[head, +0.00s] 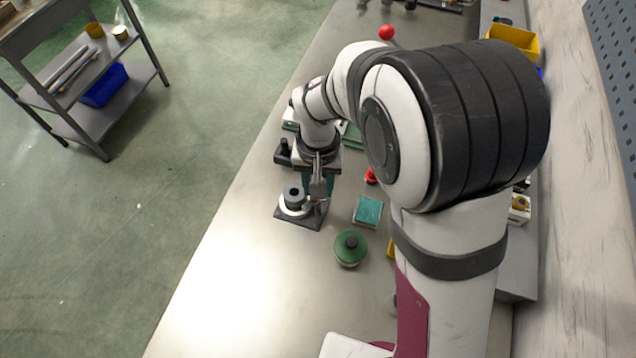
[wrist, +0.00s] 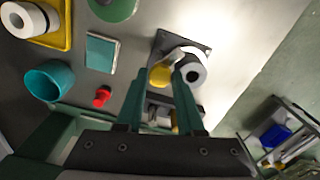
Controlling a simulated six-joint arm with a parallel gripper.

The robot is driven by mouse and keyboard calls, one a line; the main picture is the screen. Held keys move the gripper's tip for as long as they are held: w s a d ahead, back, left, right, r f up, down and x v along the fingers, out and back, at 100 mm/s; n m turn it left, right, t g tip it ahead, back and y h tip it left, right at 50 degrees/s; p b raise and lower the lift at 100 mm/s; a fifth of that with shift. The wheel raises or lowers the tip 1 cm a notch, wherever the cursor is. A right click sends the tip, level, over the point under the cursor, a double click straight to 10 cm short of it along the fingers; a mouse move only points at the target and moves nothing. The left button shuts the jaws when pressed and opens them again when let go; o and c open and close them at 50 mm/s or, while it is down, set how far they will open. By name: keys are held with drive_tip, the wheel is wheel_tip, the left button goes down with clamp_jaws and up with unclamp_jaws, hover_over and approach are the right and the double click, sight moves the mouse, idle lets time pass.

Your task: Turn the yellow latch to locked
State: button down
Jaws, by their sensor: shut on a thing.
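The yellow latch's rounded end (wrist: 160,76) shows between my fingertips in the wrist view. It sits beside a pale round hub with a dark centre (wrist: 194,72), on a dark square plate (wrist: 168,42). In the head view the plate (head: 312,221) lies on the bench with the white ring and grey hub (head: 293,198) on it; the yellow part is hidden there. My gripper (wrist: 160,75) has teal fingers, with a gap the width of the yellow end, and is shut on it. In the head view my gripper (head: 318,192) is over the plate's far right part.
A teal-topped block (head: 368,211), a green round pot with a dark knob (head: 350,248) and a red knob (head: 371,176) stand right of the plate. A teal cup (wrist: 49,81) shows in the wrist view. The bench (head: 225,270) is clear towards the near left.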

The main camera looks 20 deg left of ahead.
drive_tip(key=m, duration=1.1)
drive_tip(key=shift+m, duration=0.4)
idle(0.4)
drive_tip(key=c, duration=0.5)
unclamp_jaws()
wheel_tip(320, 180, up, 16)
drive_tip(key=shift+f, duration=0.1)
